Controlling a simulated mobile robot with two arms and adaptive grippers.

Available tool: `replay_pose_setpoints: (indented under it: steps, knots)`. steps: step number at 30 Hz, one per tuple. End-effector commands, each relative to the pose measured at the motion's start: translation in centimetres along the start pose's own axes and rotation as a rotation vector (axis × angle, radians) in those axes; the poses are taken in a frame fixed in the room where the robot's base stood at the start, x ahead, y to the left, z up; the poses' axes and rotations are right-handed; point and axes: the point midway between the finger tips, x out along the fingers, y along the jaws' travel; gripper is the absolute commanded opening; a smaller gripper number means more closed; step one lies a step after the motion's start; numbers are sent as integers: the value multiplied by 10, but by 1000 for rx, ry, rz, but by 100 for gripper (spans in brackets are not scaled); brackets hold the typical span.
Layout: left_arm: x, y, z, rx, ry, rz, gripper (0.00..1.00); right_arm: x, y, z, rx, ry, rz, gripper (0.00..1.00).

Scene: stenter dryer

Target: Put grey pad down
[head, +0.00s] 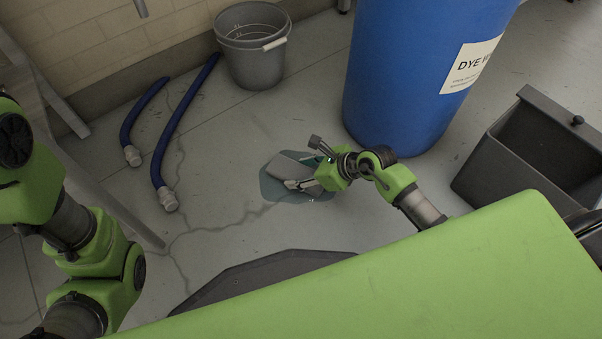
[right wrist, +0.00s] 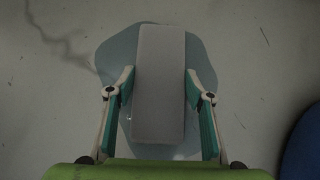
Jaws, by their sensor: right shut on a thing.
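The grey pad (right wrist: 160,85) is a flat oblong block. In the right wrist view it lies lengthwise between the two fingers of my right gripper (right wrist: 159,88), which is shut on it. In the head view the pad (head: 291,166) and my right gripper (head: 307,181) are over a bluish-green puddle (head: 268,190) on the floor. The puddle also shows around the pad in the right wrist view (right wrist: 120,55). I cannot tell whether the pad touches the floor. My left arm is at the left of the head view, but its gripper is out of the picture.
A blue drum (head: 405,80) stands just behind my right arm. A dark grey open bin (head: 535,150) is at the right. A grey bucket (head: 255,60) stands by the wall, with two blue hoses (head: 184,120) left of it. Floor between hoses and puddle is clear.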

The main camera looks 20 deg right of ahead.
Motion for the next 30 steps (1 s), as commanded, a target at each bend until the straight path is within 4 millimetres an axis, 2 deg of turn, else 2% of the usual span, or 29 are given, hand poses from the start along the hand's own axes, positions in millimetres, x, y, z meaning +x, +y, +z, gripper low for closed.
replay_pose_setpoints:
  steps: [5, 6, 7, 20, 26, 30]
  knots:
    - [-1, 0, 0, 0, 0, 0, 40, 2, 0, -2, 0, 0, 0, 31]
    - [0, 0, 0, 0, 0, 0, 40, 2, 0, -2, 0, 0, 0, 58]
    - [0, 0, 0, 0, 0, 0, 40, 2, 0, -2, 0, 0, 0, 65]
    - [3, -1, 1, 1, 0, 0, 40, -4, 0, 1, 0, 0, -1, 65]
    - [24, -5, 9, 1, 0, 0, 40, -33, -1, 4, -2, 3, -2, 65]
    - [43, -9, 15, 1, 0, 0, 40, -61, 0, 4, -2, 4, -1, 65]
